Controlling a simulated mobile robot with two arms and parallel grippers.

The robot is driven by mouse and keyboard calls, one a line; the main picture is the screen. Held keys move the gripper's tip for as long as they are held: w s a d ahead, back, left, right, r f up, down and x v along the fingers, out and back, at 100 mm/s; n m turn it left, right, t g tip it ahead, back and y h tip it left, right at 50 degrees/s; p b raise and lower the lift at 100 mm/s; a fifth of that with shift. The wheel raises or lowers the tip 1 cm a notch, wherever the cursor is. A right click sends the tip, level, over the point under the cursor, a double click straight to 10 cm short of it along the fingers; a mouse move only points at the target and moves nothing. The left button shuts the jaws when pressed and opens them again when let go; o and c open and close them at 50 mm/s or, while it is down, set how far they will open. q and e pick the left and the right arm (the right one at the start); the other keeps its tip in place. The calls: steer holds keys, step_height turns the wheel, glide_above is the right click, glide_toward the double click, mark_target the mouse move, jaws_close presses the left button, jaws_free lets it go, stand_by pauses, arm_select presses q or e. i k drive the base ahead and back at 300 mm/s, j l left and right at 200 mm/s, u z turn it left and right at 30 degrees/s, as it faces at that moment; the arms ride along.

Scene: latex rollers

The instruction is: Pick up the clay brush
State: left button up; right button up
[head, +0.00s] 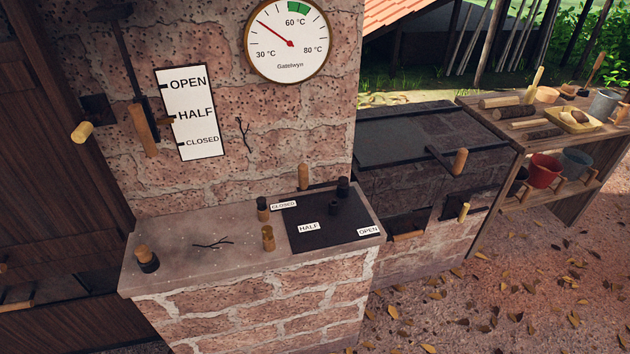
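I cannot clearly make out a clay brush. A slim tool with a wooden handle (597,67) stands tilted at the back of the wooden table (490,118) at the far right; its lower end is too small to tell, and it may be the brush. A pale upright stick (533,84) also stands on that table. Neither of my grippers shows in the head view.
The wooden table holds logs (502,101), a yellow tray (562,121) and a grey bucket (604,104). A red bucket (544,170) sits on its lower shelf. A stone ledge (185,262) and a brick stove (425,150) stand left of it. Leaf-strewn ground (520,290) is open in front.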

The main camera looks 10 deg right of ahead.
mark_target(541, 71)
steer(key=i+l+z, duration=0.1)
steer(key=z, duration=0.25)
steer(key=i+l+z, duration=0.1)
steer(key=l+z, duration=0.25)
steer(key=i+z, duration=0.15)
steer(key=z, duration=0.2)
steer(key=i+l+z, duration=0.1)
steer(key=i+l, duration=0.2)
steer(key=i+l+z, duration=0.1)
steer(key=i+l, duration=0.15)
steer(key=i, duration=0.2)
steer(key=i+l+z, duration=0.1)
steer(key=i, duration=0.3)
steer(key=i+l+z, duration=0.1)
steer(key=i+l, duration=0.2)
steer(key=i, duration=0.15)
